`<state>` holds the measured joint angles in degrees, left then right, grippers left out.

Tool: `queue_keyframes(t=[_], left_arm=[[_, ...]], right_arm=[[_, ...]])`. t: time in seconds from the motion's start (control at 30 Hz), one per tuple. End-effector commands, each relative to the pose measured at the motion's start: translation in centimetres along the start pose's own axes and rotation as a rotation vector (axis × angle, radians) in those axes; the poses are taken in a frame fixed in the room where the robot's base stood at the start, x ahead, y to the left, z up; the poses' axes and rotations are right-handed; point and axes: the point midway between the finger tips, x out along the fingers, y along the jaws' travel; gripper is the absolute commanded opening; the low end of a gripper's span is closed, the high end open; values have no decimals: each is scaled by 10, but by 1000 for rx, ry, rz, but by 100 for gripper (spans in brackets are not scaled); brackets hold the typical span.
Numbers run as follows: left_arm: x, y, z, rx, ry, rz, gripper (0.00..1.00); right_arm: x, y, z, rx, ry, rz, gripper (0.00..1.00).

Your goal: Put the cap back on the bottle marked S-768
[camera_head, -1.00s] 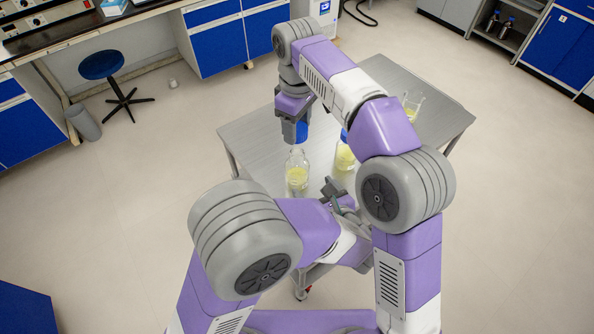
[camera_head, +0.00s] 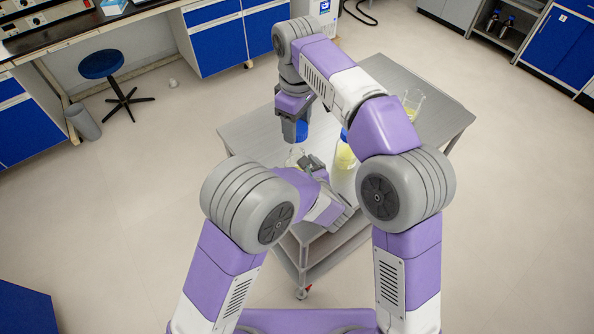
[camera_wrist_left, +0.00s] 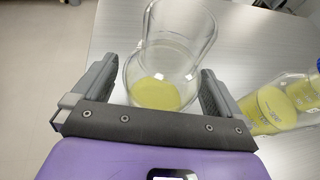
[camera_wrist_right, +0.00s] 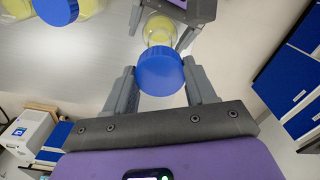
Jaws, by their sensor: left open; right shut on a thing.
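My right gripper (camera_wrist_right: 160,85) is shut on a blue cap (camera_wrist_right: 160,72); in the head view the cap (camera_head: 301,131) is above an uncapped clear bottle (camera_head: 295,157). In the left wrist view this bottle (camera_wrist_left: 165,50) holds some yellow liquid and stands on the metal table. My left gripper (camera_wrist_left: 158,95) is open, with one finger on each side of the bottle. Whether the fingers touch the glass cannot be told. In the head view the left gripper (camera_head: 312,165) hides the bottle's lower part. No S-768 marking is readable.
A second bottle with yellow liquid (camera_head: 345,156) and a blue cap stands close to the right, partly behind my right arm. A beaker (camera_head: 413,104) with yellow liquid stands further right. The left part of the metal table (camera_head: 250,135) is clear.

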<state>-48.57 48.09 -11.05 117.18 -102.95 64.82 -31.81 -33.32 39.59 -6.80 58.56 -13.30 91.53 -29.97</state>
Motion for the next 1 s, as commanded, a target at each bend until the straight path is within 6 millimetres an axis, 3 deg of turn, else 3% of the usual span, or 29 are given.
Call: queue_keyframes(t=[0.13,0.63,0.77,1.0], left_arm=[[0,0,0,0,0,0,100],[0,0,0,0,-1,0,23],[0,0,0,0,-1,0,23],[0,0,0,0,-1,0,23]], right_arm=[[0,0,0,0,0,0,27],[0,0,0,0,0,0,27],[6,0,1,0,-2,-1,27],[40,0,2,1,-2,-2,27]])
